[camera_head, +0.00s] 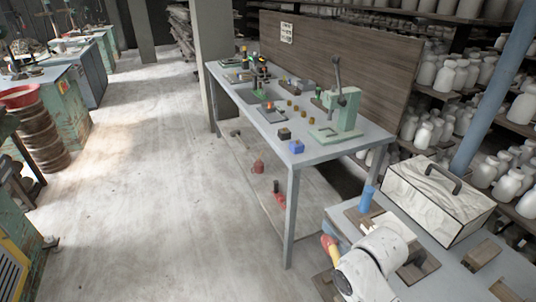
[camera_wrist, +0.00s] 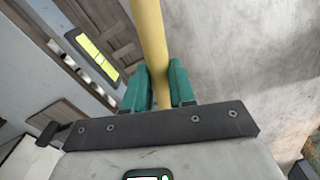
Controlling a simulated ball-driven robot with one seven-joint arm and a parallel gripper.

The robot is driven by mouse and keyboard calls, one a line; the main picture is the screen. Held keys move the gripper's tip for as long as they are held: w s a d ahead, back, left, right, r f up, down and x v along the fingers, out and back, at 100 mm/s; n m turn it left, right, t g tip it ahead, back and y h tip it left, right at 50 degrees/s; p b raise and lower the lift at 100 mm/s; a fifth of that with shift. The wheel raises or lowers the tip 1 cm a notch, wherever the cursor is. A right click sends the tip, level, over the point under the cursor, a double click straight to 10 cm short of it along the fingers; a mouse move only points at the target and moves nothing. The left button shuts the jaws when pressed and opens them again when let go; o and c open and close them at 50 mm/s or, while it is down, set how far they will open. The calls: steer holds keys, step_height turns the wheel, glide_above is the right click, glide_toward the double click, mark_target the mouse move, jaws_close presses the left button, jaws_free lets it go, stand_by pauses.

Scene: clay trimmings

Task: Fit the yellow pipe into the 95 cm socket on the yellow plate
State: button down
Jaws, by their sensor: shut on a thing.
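The yellow pipe (camera_wrist: 150,45) runs from the top of the wrist view down between the teal fingers of my gripper (camera_wrist: 159,88). My gripper is shut on it. The pipe's far end is out of the wrist view. A bright yellow panel in a dark frame (camera_wrist: 97,57) lies left of the pipe; I cannot tell whether it is the yellow plate, and no socket is clear. In the head view, a yellow and red piece (camera_head: 331,250) shows beside my white arm at the bottom; I cannot tell whether it is the pipe. My fingers are not clear there.
A grey workbench (camera_head: 310,152) with a green press (camera_head: 340,108) and small parts stands in the middle. A nearer table holds a pale box with a handle (camera_head: 437,197) and a blue cylinder (camera_head: 366,199). Shelves of white jars line the right.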

steer(key=shift+w+a+f+m, duration=0.45)
steer(key=shift+w+f+m, duration=0.05)
steer(key=shift+f+m, duration=0.1)
steer(key=s+f, duration=1.1)
steer(key=s, duration=0.1)
steer(key=shift+d, duration=0.4)
steer(key=shift+a, duration=0.35)
